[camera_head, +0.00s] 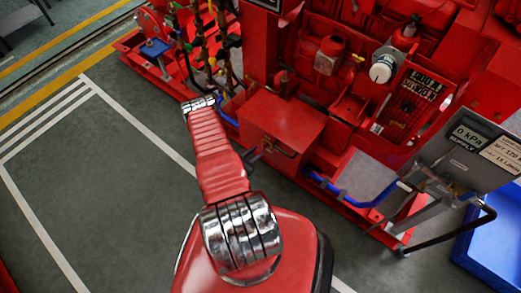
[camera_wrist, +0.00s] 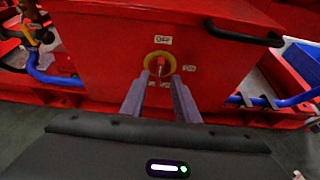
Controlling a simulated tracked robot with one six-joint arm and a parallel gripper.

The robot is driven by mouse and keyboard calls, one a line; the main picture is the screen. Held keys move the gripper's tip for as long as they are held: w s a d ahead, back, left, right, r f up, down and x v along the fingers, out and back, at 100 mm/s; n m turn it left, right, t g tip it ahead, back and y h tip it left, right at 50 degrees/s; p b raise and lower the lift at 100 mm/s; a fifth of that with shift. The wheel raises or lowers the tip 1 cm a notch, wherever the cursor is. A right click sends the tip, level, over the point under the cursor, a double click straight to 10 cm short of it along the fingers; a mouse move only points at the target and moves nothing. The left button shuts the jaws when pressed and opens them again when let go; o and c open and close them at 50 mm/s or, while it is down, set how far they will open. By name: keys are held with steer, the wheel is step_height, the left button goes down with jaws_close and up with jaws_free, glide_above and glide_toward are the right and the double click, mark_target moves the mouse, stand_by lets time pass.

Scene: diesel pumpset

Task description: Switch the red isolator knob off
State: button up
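The red isolator knob (camera_wrist: 160,68) sits on a round yellow plate (camera_wrist: 148,60) on the front face of a red box (camera_wrist: 105,55). In the wrist view my gripper (camera_wrist: 160,78) points straight at the knob. Its two grey fingers are apart, one on each side of the knob, with the tips close to the yellow plate. I see a small gap beside the knob and cannot tell whether either finger touches it. Small white labels surround the plate; their text is too small to read. In the head view the red box (camera_head: 282,122) shows, but the knob is hidden.
A black handle (camera_wrist: 245,36) sticks out at the box's upper right. Blue pipes (camera_wrist: 50,78) run low on both sides. In the head view a grey panel with displays (camera_head: 470,160) and a blue bin (camera_head: 495,240) stand at right. The floor at left is clear.

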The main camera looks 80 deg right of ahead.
steer(key=v, duration=0.9)
steer(key=shift+s, duration=0.2)
stand_by(0.3)
